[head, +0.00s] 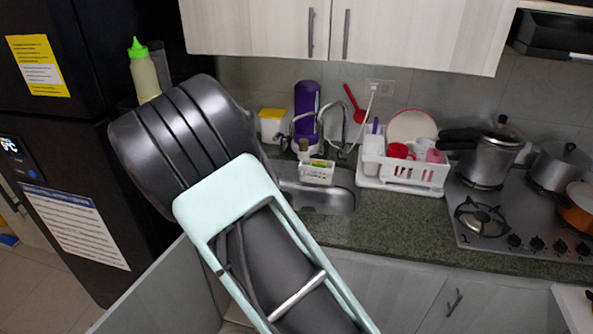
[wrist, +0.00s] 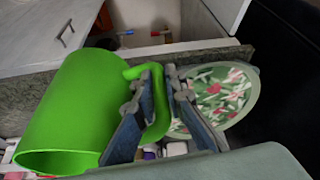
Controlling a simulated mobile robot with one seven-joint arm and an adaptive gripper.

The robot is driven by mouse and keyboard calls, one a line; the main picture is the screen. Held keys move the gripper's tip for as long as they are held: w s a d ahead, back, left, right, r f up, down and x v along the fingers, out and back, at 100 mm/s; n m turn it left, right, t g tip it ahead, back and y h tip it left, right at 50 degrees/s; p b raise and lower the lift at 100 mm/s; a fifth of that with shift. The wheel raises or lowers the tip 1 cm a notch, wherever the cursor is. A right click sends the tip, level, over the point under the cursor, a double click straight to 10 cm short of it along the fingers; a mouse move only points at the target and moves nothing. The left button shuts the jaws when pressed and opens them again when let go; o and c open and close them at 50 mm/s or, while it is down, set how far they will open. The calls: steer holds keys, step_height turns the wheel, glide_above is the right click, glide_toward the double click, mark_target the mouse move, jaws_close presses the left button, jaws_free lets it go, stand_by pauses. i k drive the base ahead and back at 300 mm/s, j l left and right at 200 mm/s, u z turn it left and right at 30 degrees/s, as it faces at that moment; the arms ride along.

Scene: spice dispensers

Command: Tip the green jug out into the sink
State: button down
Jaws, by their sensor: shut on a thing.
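The bright green jug (wrist: 75,110) fills the left of the wrist view. Its open rim faces the lower left of that picture, and no contents show. My gripper (wrist: 158,112) is shut on the jug's handle, with its dark fingers on either side of it. In the head view my arm hides both the gripper and the jug. The metal sink (head: 325,200) is set in the counter in the head view, partly covered by my arm on its left. A curved faucet (head: 333,118) stands behind it.
A white basket (head: 317,174) sits at the sink. A white dish rack (head: 405,174) with cups stands right of it, then the stove (head: 480,218) with pots. A purple bottle (head: 307,105) stands behind the sink. A round patterned piece (wrist: 222,97) lies beside my gripper.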

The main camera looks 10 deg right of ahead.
mark_target(341, 198)
steer(key=i, duration=1)
